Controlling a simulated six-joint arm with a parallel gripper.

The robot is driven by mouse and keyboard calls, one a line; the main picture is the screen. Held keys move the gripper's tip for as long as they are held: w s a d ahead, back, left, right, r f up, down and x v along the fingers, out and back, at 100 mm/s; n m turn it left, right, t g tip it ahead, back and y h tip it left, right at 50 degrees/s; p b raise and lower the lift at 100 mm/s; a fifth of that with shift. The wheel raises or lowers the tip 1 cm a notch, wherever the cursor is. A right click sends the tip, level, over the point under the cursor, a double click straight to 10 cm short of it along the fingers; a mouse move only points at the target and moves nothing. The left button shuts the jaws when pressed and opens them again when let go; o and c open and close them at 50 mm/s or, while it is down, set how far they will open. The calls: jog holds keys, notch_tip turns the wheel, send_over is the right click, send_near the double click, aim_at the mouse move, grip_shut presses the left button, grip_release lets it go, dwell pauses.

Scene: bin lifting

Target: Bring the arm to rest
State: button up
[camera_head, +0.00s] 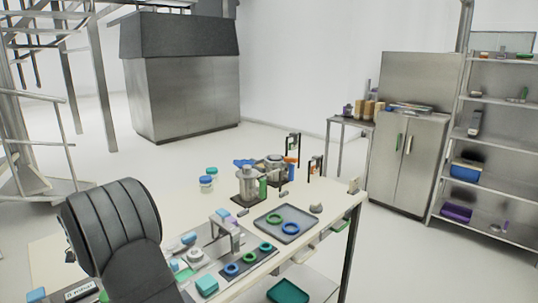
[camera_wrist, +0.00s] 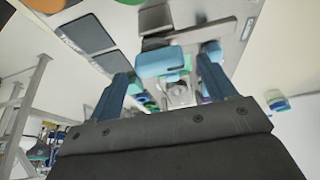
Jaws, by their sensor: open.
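My gripper (camera_wrist: 163,68) shows in the wrist view, with two blue fingers spread apart over a dark palm. A light-blue block (camera_wrist: 160,62) appears between and beyond the fingers. I cannot tell its distance, but neither finger visibly closes on it. In the head view my dark, ribbed arm (camera_head: 112,225) stands over the near left part of the workbench (camera_head: 150,208). The gripper itself cannot be made out in the head view.
A grey tray (camera_head: 283,233) holds green and blue rings. Steel canisters (camera_head: 247,185) and a small metal bracket (camera_head: 228,228) stand on the bench. A teal bin (camera_head: 288,291) sits below. A steel cabinet (camera_head: 410,160) and shelving (camera_head: 490,150) stand at right; open floor lies behind.

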jog(key=shift+x, duration=0.85)
jog(key=v, duration=1.8)
jog(key=x, duration=1.7)
jog(key=shift+d+f, duration=0.1)
jog(key=shift+f, duration=0.15)
jog(key=shift+w+d+f+n, duration=0.1)
jog(key=shift+f+n, duration=0.2)
jog(key=n+y, duration=0.1)
jog(key=n, duration=0.1)
jog(key=n+t+y, duration=0.1)
jog(key=n, duration=0.2)
jog(key=shift+d+r, duration=0.1)
jog(key=n+y, duration=0.1)
jog(key=n, duration=0.3)
jog(key=shift+d+n+y, duration=0.1)
jog(key=shift+n+y, duration=0.3)
jog(key=shift+d+n+g+y, duration=0.15)
jog(key=shift+n+y, duration=0.45)
jog(key=shift+n, duration=1)
jog(key=shift+n+g+y, duration=0.15)
jog(key=shift+n+y, duration=0.45)
jog(key=shift+n, duration=1)
